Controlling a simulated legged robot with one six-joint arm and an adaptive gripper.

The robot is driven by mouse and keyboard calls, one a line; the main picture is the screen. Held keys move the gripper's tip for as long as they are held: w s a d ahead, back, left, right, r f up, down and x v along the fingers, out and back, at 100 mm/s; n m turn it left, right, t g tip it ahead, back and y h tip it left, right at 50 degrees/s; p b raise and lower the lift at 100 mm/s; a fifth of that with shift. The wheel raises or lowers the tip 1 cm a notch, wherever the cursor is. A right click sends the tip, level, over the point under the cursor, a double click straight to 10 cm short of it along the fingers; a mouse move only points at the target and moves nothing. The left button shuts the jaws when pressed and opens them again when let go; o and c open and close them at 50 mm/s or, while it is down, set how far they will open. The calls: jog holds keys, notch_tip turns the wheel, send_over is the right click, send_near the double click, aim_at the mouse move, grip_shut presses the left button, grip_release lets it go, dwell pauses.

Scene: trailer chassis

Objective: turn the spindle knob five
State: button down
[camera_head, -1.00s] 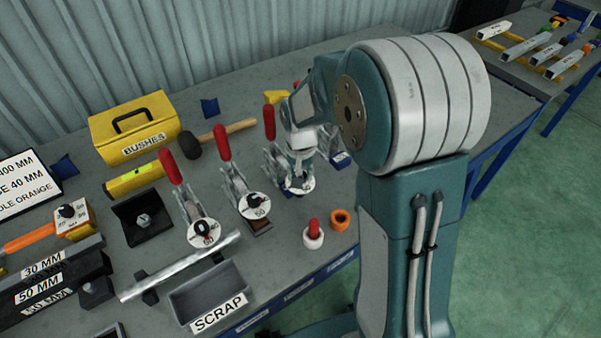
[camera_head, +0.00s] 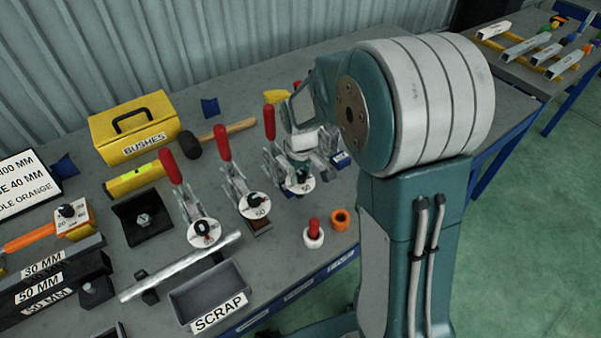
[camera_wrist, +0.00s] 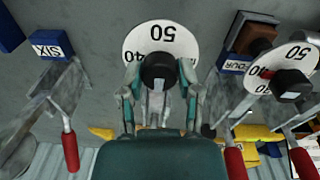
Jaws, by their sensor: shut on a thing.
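Spindle knob five is the black knob (camera_wrist: 158,72) over a white dial marked 50 (camera_wrist: 160,38). It sits between the blocks labelled SIX (camera_wrist: 52,46) and, partly hidden, FOUR (camera_wrist: 235,64). My gripper (camera_wrist: 159,76) is shut on the knob, with a finger at each side. The dial's 50 is upside down in the wrist view; most of its lower half is hidden. In the head view the dial (camera_head: 303,187) shows below my tilted gripper (camera_head: 297,172), whose fingertips are small and partly hidden.
A neighbouring dial with a black knob (camera_wrist: 290,84) is close on the right in the wrist view. Red-handled clamps (camera_head: 225,150) stand left of my gripper in the head view. A red-topped piece (camera_head: 313,232), an orange ring (camera_head: 340,219) and the SCRAP tray (camera_head: 238,281) lie in front.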

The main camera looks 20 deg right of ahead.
aim_at(300, 176)
jog(key=shift+f+n, duration=0.1)
jog(key=shift+n, duration=0.2)
jog(key=shift+c, duration=1.5)
grip_release()
notch_tip(300, 176, up, 12)
jog(key=shift+s+a, duration=0.15)
jog(key=shift+s, duration=0.15)
